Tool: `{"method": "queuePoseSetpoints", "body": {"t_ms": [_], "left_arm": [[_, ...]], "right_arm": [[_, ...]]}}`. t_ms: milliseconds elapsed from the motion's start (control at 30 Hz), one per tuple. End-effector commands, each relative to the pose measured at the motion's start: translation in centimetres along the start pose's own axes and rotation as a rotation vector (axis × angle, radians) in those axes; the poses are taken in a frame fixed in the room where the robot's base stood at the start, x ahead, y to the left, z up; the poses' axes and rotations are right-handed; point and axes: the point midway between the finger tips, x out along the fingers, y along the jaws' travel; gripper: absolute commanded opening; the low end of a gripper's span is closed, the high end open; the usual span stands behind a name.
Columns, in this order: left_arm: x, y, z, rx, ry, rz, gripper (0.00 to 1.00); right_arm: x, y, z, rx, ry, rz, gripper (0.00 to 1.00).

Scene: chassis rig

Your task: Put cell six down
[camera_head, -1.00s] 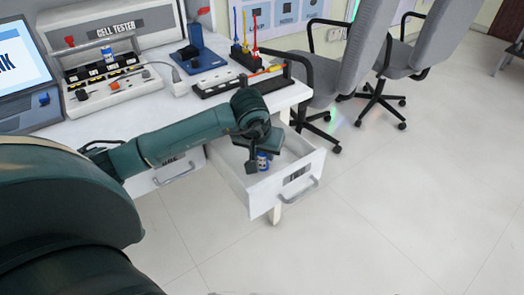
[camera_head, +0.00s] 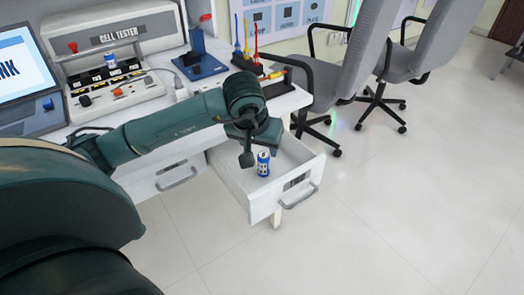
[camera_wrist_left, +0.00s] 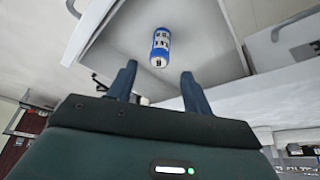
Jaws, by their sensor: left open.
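A blue and white cell (camera_head: 263,163) stands upright in the open white drawer (camera_head: 258,205), near its front. It also shows in the left wrist view (camera_wrist_left: 159,47), beyond my fingertips and apart from them. My left gripper (camera_head: 247,150) is open and empty, just above and to the left of the cell in the head view. In the left wrist view the two fingers (camera_wrist_left: 156,80) are spread with a gap between them. I cannot read a number on the cell. My right gripper is not in view.
The cell tester (camera_head: 118,75) stands on the white desk at the back left, with a cell in it. A laptop (camera_head: 25,80) is at the far left. A blue stand (camera_head: 200,62) and tool holder are behind my arm. Office chairs (camera_head: 345,70) stand right of the drawer; the floor in front is clear.

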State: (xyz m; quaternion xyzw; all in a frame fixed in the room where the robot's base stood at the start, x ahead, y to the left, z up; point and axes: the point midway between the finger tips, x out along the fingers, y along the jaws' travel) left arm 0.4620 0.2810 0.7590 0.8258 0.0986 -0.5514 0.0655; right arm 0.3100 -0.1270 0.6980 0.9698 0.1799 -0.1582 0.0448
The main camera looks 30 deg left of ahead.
Motion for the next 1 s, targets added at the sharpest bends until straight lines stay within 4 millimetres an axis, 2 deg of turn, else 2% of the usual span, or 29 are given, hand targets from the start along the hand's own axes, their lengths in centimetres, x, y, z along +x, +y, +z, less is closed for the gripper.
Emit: {"method": "queuePoseSetpoints", "body": {"t_ms": [33,200,467,567,633,667,733,767,800,833,900,967,1000], "left_arm": [[-1.4,0.0,-0.2,0.002,0.005,0.002,0.5],[-4.0,0.0,-0.1,0.001,0.003,0.001,0.5],[-5.3,0.2,0.2,-0.001,-0.006,0.007,0.5],[-4.6,2.0,1.8,-0.028,-0.06,0.086,0.5],[-4.0,5.0,4.5,-0.085,-0.155,0.212,0.5],[-3.9,6.7,6.1,-0.126,-0.217,0.285,0.5],[-4.7,11.2,10.5,-0.265,-0.416,0.48,0.5],[-5.6,13.3,12.5,-0.349,-0.529,0.569,0.5],[-7.5,16.0,14.9,-0.483,-0.706,0.684,0.5],[-9.1,17.6,16.3,-0.593,-0.844,0.758,0.5],[-13.3,20.4,17.9,-0.869,-1.192,0.886,0.5],[-16.7,21.6,17.8,-1.123,-1.514,0.945,0.5],[-18.4,21.8,16.9,-1.299,-1.739,0.954,0.5]], "right_arm": [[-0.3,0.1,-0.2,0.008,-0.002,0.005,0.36],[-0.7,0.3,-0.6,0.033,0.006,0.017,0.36],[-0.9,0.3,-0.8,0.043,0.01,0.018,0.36],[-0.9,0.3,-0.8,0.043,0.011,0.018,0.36],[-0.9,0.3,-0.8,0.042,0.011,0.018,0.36],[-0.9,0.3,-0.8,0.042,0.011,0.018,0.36],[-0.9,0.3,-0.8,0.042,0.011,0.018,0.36],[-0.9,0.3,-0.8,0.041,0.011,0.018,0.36],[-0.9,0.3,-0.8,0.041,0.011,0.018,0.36],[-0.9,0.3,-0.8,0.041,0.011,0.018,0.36],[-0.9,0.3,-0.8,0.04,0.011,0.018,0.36],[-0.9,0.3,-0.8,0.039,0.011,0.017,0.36],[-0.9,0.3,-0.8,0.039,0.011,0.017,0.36]]}}
